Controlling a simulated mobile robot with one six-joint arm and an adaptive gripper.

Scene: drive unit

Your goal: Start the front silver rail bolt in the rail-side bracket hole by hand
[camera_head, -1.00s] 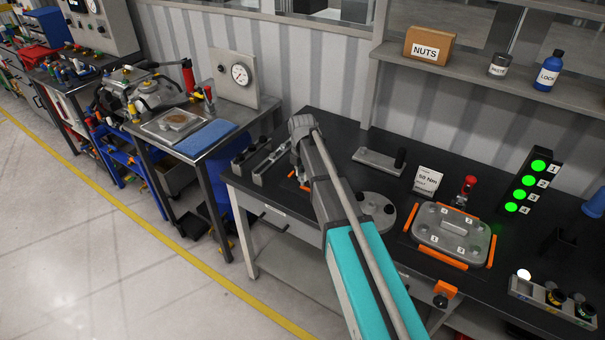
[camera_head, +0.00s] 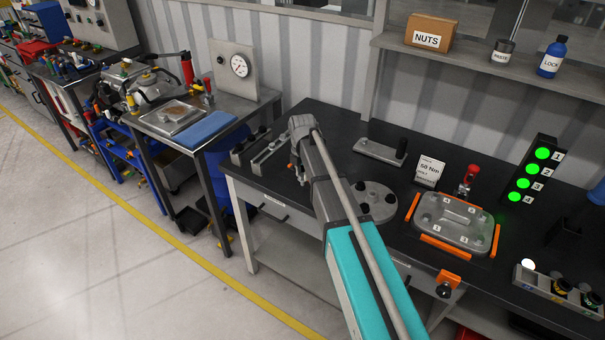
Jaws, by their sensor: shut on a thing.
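My gripper (camera_head: 301,175) hangs over the left end of the black bench, at the end of my teal and grey arm. It is mostly hidden by my wrist and very small in view. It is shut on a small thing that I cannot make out. A silver rail (camera_head: 268,150) with dark ends lies on the bench just left of my gripper. The rail-side bracket hole and the front silver rail bolt cannot be told apart at this size.
A round grey disc (camera_head: 376,197) lies partly behind my arm. A grey cover plate (camera_head: 455,222) with orange edging sits to the right, near a torque card (camera_head: 430,172). A dark-handled grey part (camera_head: 380,151) lies at the back. Open floor is at left.

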